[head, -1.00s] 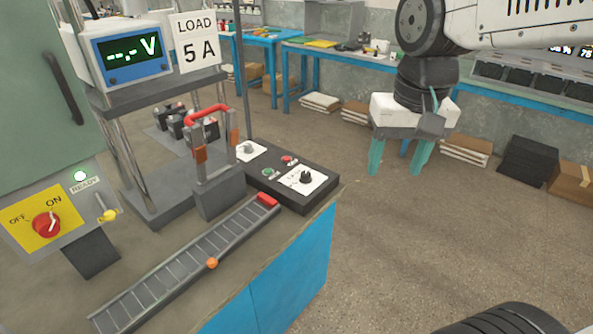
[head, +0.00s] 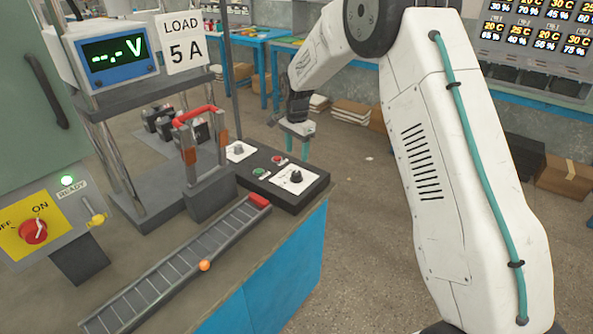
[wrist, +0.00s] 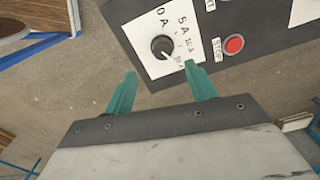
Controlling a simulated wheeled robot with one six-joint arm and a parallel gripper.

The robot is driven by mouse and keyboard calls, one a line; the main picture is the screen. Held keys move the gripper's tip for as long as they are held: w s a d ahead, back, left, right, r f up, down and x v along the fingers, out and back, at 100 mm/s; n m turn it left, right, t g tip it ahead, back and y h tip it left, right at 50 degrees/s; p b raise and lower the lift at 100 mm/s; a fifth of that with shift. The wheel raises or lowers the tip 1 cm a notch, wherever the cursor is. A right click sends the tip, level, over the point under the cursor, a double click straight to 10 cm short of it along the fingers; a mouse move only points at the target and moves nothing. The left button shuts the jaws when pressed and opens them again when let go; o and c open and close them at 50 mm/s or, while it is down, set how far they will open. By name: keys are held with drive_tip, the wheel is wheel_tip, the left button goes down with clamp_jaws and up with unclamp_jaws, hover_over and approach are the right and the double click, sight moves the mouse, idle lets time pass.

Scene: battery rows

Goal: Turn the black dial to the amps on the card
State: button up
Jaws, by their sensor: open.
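The black dial (head: 296,176) sits on a white plate at the right end of the dark control box (head: 262,184). The wrist view shows the dial (wrist: 161,46) with 0 A, 5 A, 10 A and a further mark around it; its white pointer line slants down-right, towards the marks at that side. The card (head: 184,43) reads LOAD 5 A. My gripper (head: 292,145) is in the air beyond the box, apart from the dial. In the wrist view, its teal fingers (wrist: 158,92) are spread and empty, with the dial beyond their tips.
A red button (wrist: 233,45) and a green button (head: 259,172) share the box, with another knob (head: 237,149) at its far end. A conveyor-like rack (head: 178,262) with an orange ball lies in front. The meter (head: 112,50) reads "--.- V". The red switch (head: 34,231) points near ON.

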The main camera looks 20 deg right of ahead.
sight(296, 172)
drive_tip(key=f, duration=0.8)
drive_tip(key=shift+w+f, duration=0.25)
drive_tip(key=shift+f, duration=0.1)
drive_tip(key=c, duration=1)
